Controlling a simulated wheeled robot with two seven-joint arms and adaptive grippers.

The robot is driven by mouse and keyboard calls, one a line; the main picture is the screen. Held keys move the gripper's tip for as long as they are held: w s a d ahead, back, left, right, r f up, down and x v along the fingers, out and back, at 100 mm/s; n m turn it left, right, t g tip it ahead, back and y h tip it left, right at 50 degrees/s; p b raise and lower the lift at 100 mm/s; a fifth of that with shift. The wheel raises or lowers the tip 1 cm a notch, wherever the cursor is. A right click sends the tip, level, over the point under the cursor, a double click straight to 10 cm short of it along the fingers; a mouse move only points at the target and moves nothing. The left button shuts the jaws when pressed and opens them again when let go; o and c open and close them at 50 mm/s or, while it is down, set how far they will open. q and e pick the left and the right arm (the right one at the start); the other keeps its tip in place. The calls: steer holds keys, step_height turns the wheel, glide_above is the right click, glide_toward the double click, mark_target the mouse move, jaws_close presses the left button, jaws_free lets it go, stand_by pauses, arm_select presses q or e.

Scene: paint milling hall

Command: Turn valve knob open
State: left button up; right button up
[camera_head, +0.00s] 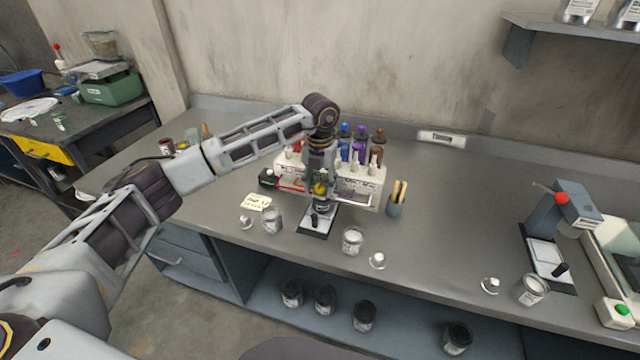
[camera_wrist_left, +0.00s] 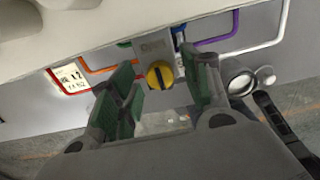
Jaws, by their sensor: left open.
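A round yellow valve knob (camera_wrist_left: 159,75) sits on the grey front plate (camera_wrist_left: 153,46) of the white dispenser in the left wrist view. It also shows in the head view (camera_head: 320,188), partly covered by my gripper. My left gripper (camera_wrist_left: 163,82) is open, with green-padded fingers on either side of the knob. A gap shows between the knob and each finger, and nothing is held. In the head view my left gripper (camera_head: 320,182) hangs in front of the white dispenser (camera_head: 362,185), which carries several coloured bottles. My right gripper is in neither view.
A black stand (camera_head: 317,222) is below the knob on the grey bench (camera_head: 440,200). Glass jars (camera_head: 272,221) and (camera_head: 352,240) stand near the front edge. A cup of brushes (camera_head: 395,205) is right of the dispenser. Bench farther right is clear up to a blue-grey device (camera_head: 568,200).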

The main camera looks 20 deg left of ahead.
mark_target(320, 186)
arm_select(q)
step_height(320, 186, up, 12)
stand_by(0.8)
stand_by(0.3)
